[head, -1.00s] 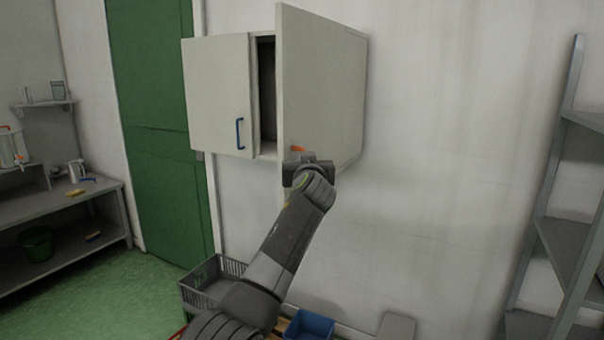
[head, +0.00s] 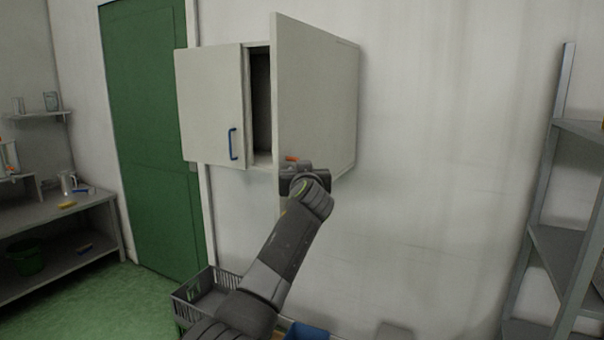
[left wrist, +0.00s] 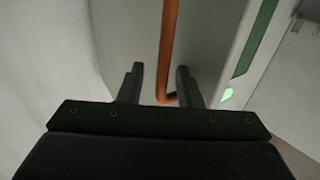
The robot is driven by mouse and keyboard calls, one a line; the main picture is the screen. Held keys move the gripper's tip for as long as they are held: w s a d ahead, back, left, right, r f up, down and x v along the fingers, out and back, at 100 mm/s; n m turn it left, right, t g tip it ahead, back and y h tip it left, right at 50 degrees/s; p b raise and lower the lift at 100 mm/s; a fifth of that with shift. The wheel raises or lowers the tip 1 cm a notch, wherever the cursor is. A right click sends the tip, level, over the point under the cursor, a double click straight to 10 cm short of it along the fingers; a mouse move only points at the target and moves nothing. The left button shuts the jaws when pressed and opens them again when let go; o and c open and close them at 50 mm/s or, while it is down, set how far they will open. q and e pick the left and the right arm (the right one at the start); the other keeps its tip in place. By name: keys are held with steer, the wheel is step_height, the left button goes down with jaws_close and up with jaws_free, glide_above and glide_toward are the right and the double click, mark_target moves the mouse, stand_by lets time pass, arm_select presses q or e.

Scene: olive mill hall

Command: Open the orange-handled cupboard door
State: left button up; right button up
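The pale wall cupboard has its right door (head: 312,95) swung wide out toward me, hinged on its right side. The orange handle (head: 291,158) shows just above my left gripper (head: 293,170), mostly hidden by it. In the left wrist view the orange handle (left wrist: 169,45) runs upright between the two fingers of my left gripper (left wrist: 160,82). The fingers are apart, with gaps beside the bar; its bent lower end is close to the right finger. The left door (head: 209,105) with a blue handle (head: 232,144) is shut. My right gripper is not in view.
A grey crate (head: 178,304) and a blue bin (head: 308,332) stand low beneath the cupboard. A grey shelf rack (head: 562,250) stands at the right, and a bench (head: 55,208) at the left by a green door (head: 150,130). The wall between cupboard and rack is bare.

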arm_select(q)
steer(key=s+d+b, duration=0.1)
steer(key=s+b, duration=1.1)
steer(key=s, duration=0.5)
steer(key=shift+d, duration=0.2)
steer(key=shift+s, duration=0.1)
steer(key=shift+f, duration=0.1)
